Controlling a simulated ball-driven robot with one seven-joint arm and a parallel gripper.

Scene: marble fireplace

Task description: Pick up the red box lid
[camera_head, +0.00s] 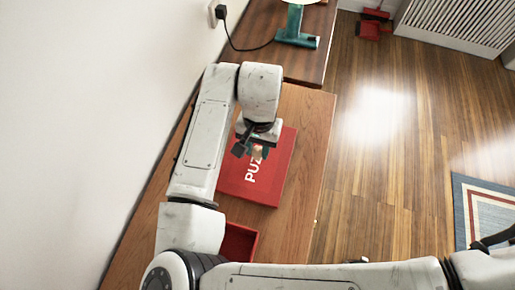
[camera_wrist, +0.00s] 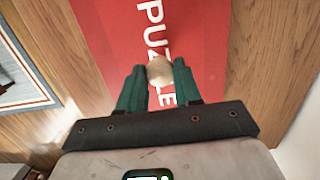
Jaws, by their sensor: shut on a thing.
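The red box lid (camera_head: 270,180) is a flat red panel with white "PUZZLE" lettering. It is over the wooden table top, and it fills the upper middle of the wrist view (camera_wrist: 205,40). A pale round knob (camera_wrist: 159,71) shows on the lid, between the green fingers of my gripper (camera_wrist: 158,82). My gripper (camera_head: 255,150) is shut on this knob, above the lid's face. I cannot tell whether the lid touches the table. An open red box (camera_head: 240,243) sits nearer me, partly hidden by my arm.
The wooden table (camera_head: 312,125) runs along a white wall (camera_head: 90,100). A teal lamp base (camera_head: 295,30) with a black cord stands on a darker surface at the far end. The wooden floor at right is mostly clear, with a blue-edged rug (camera_head: 485,210) at the far right.

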